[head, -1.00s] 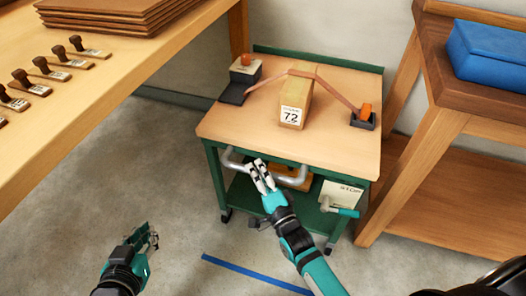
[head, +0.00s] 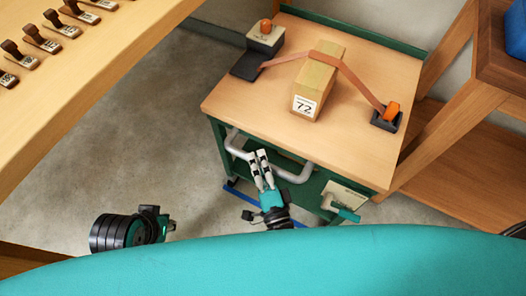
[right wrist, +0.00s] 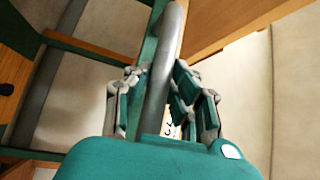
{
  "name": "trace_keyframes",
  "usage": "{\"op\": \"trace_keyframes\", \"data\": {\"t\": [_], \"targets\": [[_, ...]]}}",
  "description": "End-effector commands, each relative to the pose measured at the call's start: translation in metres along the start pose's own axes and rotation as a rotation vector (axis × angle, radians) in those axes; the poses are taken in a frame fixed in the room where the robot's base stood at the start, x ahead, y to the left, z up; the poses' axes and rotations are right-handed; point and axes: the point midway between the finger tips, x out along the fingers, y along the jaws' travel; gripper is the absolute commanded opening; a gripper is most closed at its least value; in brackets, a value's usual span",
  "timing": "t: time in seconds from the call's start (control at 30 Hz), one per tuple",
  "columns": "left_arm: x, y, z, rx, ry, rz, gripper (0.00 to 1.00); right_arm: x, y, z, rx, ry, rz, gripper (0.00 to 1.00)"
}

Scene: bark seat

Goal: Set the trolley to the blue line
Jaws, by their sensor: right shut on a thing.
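The trolley (head: 235,98) has a wooden top and a green frame. Its grey handle (head: 309,172) is on the near side. My right gripper (head: 261,164) is at the handle; in the right wrist view its fingers (right wrist: 163,95) are shut around the grey bar (right wrist: 165,50). The blue line (head: 240,194) shows on the floor below the trolley's near edge, with much of it hidden behind my right gripper and the trolley. My left gripper (head: 158,222) is low at the left, away from the trolley; its fingers do not show clearly.
On the trolley top, a strap (head: 346,75) holds down a wooden block (head: 318,83) labelled 72. A workbench (head: 90,75) with several stamps stands left. A wooden stand (head: 455,135) with a blue item is close on the right. Grey floor (head: 140,150) is open left of the trolley.

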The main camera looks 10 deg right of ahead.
Motion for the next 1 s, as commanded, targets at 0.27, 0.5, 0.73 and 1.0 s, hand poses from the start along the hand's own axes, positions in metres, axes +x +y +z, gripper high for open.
{"op": "trace_keyframes", "data": {"t": [0.27,0.5,0.73,1.0], "targets": [[0.0,0.0,0.0,0.0,0.001,0.0,0.0,-0.004,0.006,0.001,-0.004,-0.003,0.014,0.0],[0.0,0.0,0.0,0.0,0.001,0.0,0.0,-0.004,0.005,0.001,-0.003,-0.002,0.013,0.38],[0.0,0.0,0.0,0.0,0.001,0.0,0.0,-0.002,0.002,0.001,-0.001,-0.001,0.006,0.44],[0.0,0.0,-0.001,-0.001,0.001,0.001,0.0,-0.02,0.003,0.001,0.0,-0.002,0.007,0.44]]}}
